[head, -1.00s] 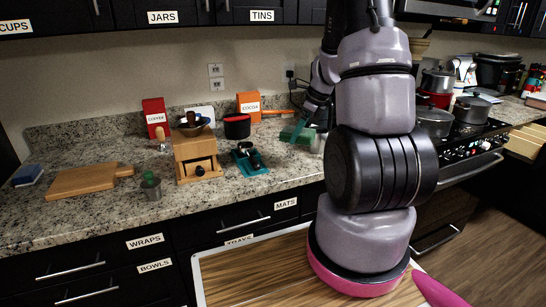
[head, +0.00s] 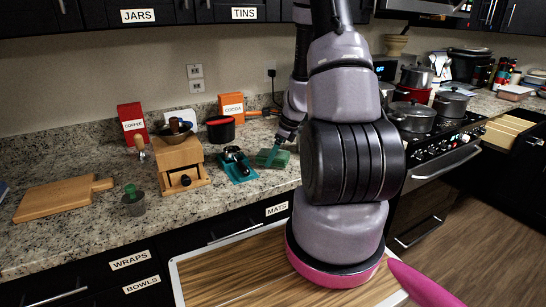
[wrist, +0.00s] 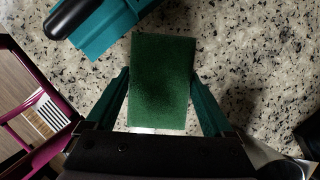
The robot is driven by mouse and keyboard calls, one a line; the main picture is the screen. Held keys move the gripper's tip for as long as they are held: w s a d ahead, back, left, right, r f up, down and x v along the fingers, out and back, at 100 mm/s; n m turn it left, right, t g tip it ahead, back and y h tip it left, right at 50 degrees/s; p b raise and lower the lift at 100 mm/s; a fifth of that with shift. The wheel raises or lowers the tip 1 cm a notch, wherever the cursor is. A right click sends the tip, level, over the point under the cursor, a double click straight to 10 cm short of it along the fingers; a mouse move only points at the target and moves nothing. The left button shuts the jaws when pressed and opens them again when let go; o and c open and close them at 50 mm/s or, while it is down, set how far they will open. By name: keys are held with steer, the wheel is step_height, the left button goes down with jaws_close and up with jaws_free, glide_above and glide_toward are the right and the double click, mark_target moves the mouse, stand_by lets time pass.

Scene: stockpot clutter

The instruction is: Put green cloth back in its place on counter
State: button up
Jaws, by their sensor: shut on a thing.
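The green cloth (head: 273,158) is a thick, flat, dark green rectangle over the front part of the granite counter (head: 80,225). My gripper (head: 274,151) is shut on it, with teal fingers on its two sides. In the wrist view, the cloth (wrist: 162,82) lies between the fingertips of my gripper (wrist: 163,92) and extends past them. The cloth is low, close to the counter; whether it touches the surface is not clear.
A wooden grinder box (head: 180,165) stands farther left. The stove with pots (head: 412,117) is right.

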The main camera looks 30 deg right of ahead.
steer(key=shift+f, duration=0.3)
steer(key=shift+f, duration=0.1)
steer(key=o, duration=1.2)
